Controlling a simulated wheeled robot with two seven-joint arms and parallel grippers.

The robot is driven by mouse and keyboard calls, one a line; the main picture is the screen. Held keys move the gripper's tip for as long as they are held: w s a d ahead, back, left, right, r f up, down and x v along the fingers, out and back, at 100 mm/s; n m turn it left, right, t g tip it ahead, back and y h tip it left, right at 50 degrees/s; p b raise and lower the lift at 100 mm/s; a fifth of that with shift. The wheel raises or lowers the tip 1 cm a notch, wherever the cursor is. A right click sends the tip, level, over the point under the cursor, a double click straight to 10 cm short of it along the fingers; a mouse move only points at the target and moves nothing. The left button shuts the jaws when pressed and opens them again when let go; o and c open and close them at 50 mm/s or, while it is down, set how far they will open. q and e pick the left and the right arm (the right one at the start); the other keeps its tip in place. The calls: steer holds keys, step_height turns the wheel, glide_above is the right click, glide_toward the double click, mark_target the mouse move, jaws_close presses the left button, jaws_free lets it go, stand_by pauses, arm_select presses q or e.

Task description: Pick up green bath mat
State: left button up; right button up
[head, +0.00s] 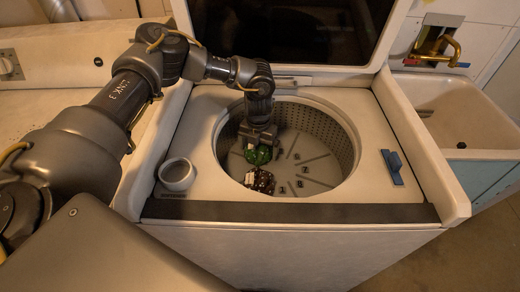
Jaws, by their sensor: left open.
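A green crumpled cloth thing (258,155), which looks like the bath mat, lies in the drum of the top-loading washer, left of the drum's middle. My left gripper (259,143) reaches down into the drum from above and is right at the green mat, covering its upper part. Its jaws are open. Whether the fingers touch the mat cannot be told. A dark red and white patterned item (261,182) lies just below the mat in the drum. My right gripper does not show.
The washer's drum (320,125) has a raised rim around the opening, and the lid (290,30) stands open behind. A white cup (176,174) stands on the left of the washer top, a blue brush-like item (392,167) on the right. A sink (455,110) is at right.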

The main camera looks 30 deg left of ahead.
arm_select(q)
steer(key=c, duration=0.9)
steer(key=shift+o, duration=0.2)
steer(key=shift+r, duration=0.1)
